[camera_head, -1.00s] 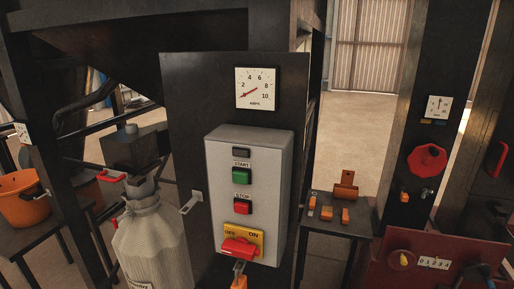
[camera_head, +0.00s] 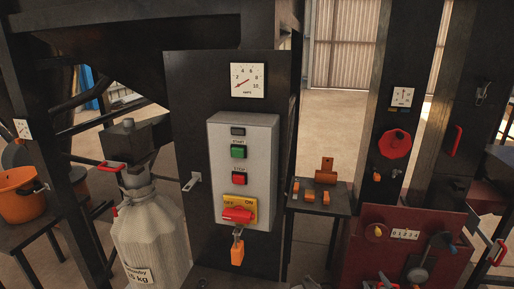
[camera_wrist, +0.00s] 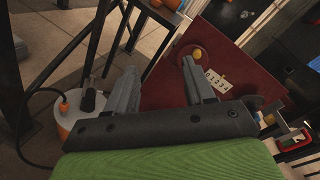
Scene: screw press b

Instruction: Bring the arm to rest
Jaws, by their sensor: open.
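My gripper (camera_wrist: 160,82) shows in the wrist view with its two grey fingers spread apart and nothing between them. It hangs in front of a dark red panel (camera_wrist: 160,82) that carries a small number plate (camera_wrist: 217,80) and a yellow knob (camera_wrist: 197,53). In the head view I cannot make out my gripper clearly. The grey control box (camera_head: 243,135) there has a green start button (camera_head: 238,152), a red stop button (camera_head: 239,179) and a red rotary switch (camera_head: 237,215) on a yellow plate. An orange padlock (camera_head: 237,254) hangs below the switch.
A white sack (camera_head: 150,235) stands at left, near an orange bucket (camera_head: 20,195) on a table. A small dark table (camera_head: 322,208) holds orange pieces. A red handwheel (camera_head: 396,144) is on the right post. The wrist view shows a round white-topped object (camera_wrist: 68,118) beside dark legs.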

